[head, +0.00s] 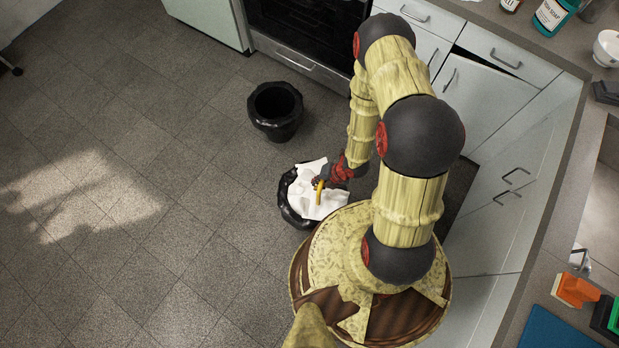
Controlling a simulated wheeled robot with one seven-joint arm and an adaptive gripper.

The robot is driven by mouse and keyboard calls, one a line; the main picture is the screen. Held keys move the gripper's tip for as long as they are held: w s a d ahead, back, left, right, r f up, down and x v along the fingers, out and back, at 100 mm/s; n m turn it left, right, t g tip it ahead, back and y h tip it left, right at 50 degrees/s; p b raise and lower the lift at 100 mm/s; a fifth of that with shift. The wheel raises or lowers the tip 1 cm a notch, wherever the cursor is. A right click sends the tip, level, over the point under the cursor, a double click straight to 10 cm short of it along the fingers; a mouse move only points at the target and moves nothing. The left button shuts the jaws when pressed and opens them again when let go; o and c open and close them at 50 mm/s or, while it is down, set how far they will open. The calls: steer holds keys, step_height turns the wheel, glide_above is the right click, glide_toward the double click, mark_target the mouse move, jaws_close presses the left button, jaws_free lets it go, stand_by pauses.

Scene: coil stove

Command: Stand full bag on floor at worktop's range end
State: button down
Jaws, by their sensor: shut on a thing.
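The full bag (291,207) is black and upright, with white crumpled paper (306,197) filling its top. A short yellow strap (319,192) shows over the paper. My gripper (321,182) is at the bag's top right, shut at the yellow strap. The bag is just in front of my base, which hides part of its lower right side. I cannot tell whether its bottom touches the floor. The range (300,35) stands at the top of the view, left of the worktop's cabinets (480,85).
An open, empty-looking black bin (276,112) stands on the floor between the bag and the range. A pale green cabinet (207,20) stands left of the range. The tiled floor (150,200) to the left is clear. The worktop (555,55) runs along the right.

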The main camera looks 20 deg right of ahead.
steer(key=w+f, duration=0.1)
steer(key=w, duration=0.1)
steer(key=w+f+b, duration=0.1)
steer(key=w, duration=0.2)
steer(key=w+f+b, duration=0.1)
steer(key=w+f, duration=0.1)
steer(key=w, duration=0.1)
steer(key=shift+w+a, duration=0.2)
steer(key=shift+w, duration=0.05)
steer(key=w+f+b, duration=0.3)
steer(key=w+f, duration=0.2)
steer(key=f, duration=0.4)
steer(key=shift+w+a+b, duration=0.15)
steer(key=shift+w+b, duration=0.05)
steer(key=shift+b, duration=0.15)
steer(key=c, duration=1.9)
jaws_free()
